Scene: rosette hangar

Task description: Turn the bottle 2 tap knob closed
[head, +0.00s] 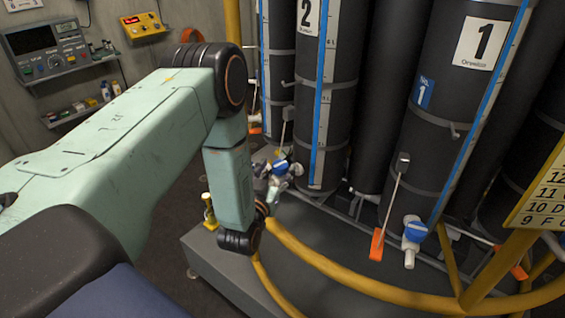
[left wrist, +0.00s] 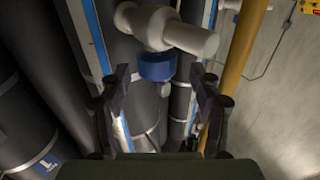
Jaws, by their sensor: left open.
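Bottle 2 (head: 308,120) is a tall dark cylinder with a white "2" label and a blue stripe. Its blue tap knob (head: 280,166) shows low at its front left, partly covered by my left gripper (head: 273,180). In the left wrist view, the blue knob (left wrist: 157,67) sits under a white tap body (left wrist: 168,29). My left gripper (left wrist: 160,80) is open there, with one finger on each side of the knob's near end. Gaps show between knob and fingers, and I cannot tell any contact. My right gripper is out of view.
Bottle 1 (head: 450,100) stands to the right with its own blue-knobbed tap (head: 415,230) and an orange tag (head: 377,244). A yellow rail (head: 350,287) curves in front of the bottles. A yellow post (left wrist: 243,50) stands close beside the gripper.

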